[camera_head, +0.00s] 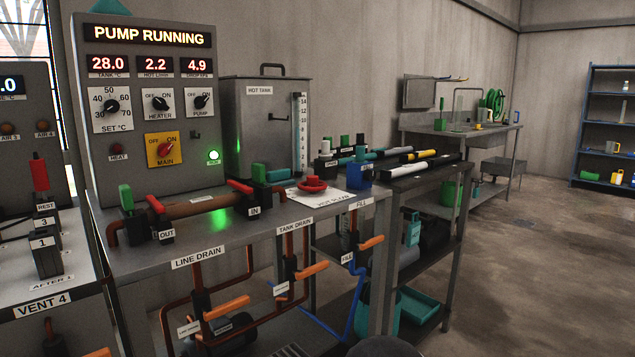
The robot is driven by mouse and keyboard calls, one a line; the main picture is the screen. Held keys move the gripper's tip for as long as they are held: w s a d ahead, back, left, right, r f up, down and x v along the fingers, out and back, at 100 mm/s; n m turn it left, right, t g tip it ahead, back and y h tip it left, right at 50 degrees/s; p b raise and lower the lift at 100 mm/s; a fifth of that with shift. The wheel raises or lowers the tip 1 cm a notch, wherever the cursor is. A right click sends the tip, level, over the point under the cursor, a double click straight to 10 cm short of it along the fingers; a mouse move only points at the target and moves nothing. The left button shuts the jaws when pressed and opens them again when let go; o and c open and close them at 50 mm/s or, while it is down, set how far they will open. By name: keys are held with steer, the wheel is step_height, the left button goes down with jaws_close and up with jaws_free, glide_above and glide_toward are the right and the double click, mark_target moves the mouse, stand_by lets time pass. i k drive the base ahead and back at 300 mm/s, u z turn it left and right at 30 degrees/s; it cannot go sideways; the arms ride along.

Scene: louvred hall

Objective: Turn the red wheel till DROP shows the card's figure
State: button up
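The red wheel (312,185) lies flat near the right end of the steel bench, beside a white card (330,200). The card's print is too small and slanted to read surely. On the grey panel (140,130) the right-hand red display (197,66) reads 4.9; the small label under it seems to say DROP. The other displays read 28.0 and 2.2, and the top banner (148,35) reads PUMP RUNNING. A green lamp (214,155) is lit. My gripper is not in view, and nothing touches the wheel.
A hot tank (267,115) stands behind the wheel, a blue container (359,172) to its right. Red-handled pipe valves (240,187) lie left of it. Orange valve handles (312,270) stick out below the bench front. Open floor (540,250) lies to the right.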

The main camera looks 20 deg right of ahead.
mark_target(312, 184)
steer(key=k, duration=0.95)
steer(key=z, duration=0.8)
steer(key=i, duration=1.4)
steer(key=u, duration=0.3)
